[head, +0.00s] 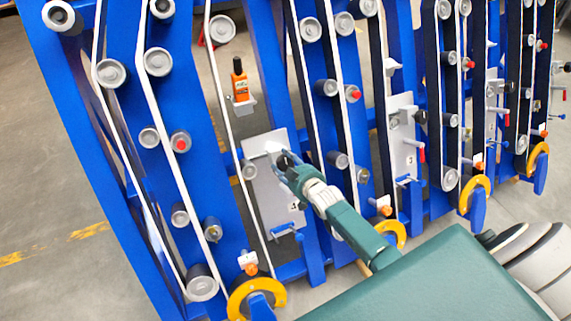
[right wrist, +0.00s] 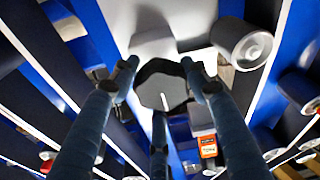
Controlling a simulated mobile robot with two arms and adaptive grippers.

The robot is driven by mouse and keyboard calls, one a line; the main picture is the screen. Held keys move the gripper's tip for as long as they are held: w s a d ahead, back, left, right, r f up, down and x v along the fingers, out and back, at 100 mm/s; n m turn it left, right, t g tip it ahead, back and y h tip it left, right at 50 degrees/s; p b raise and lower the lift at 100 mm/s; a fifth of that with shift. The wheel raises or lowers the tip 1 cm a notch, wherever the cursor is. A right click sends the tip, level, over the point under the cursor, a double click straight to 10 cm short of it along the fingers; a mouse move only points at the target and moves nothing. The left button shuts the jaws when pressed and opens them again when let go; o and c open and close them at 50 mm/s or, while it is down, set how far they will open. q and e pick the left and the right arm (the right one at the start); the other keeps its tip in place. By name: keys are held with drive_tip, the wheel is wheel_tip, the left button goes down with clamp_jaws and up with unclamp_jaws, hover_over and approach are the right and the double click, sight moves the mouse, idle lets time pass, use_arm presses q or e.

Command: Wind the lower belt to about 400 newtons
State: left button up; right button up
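My right gripper (head: 283,160) is at the upper part of a grey plate (head: 263,207) marked 4. In the right wrist view its three fingers (right wrist: 160,80) close in around a dark faceted knob (right wrist: 162,92) with a white line on its face. They appear to touch its sides. In the head view the gripper hides most of the knob. Narrow white-edged belts (head: 225,100) run over grey rollers on the blue frame. I cannot tell which is the lower belt, and no tension reading is legible. My left gripper is not in view.
A grey roller (right wrist: 242,42) is close to the fingers in the wrist view. Yellow curved pieces (head: 257,293) stick out along the frame's bottom. Bare floor (head: 40,180) lies at the left.

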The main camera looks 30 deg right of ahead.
drive_tip(key=shift+s+a+f, duration=0.1)
drive_tip(key=shift+s+f, duration=0.05)
drive_tip(key=shift+f, duration=0.1)
drive_tip(key=shift+m, duration=0.4)
drive_tip(key=m+p, duration=0.1)
drive_tip(key=m, duration=0.1)
drive_tip(key=m+h, duration=0.1)
drive_tip(key=m, duration=0.2)
drive_tip(key=shift+a+f+p, duration=0.1)
drive_tip(key=shift+a+p, duration=0.1)
drive_tip(key=shift+p, duration=0.15)
drive_tip(key=m+p, duration=0.1)
drive_tip(key=m, duration=0.5)
drive_tip(key=shift+s+a+f+g+h+p, duration=0.1)
drive_tip(key=shift+a+g+h+p, duration=0.05)
drive_tip(key=shift+g+h+p, duration=0.2)
drive_tip(key=shift+m, duration=0.3)
drive_tip(key=shift+c, duration=0.2)
drive_tip(key=o, duration=1.2)
drive_tip(key=shift+c, duration=0.2)
drive_tip(key=shift+r, duration=0.25)
drive_tip(key=v, duration=1.1)
drive_tip(key=shift+s+a, duration=0.15)
drive_tip(key=shift+s, duration=0.15)
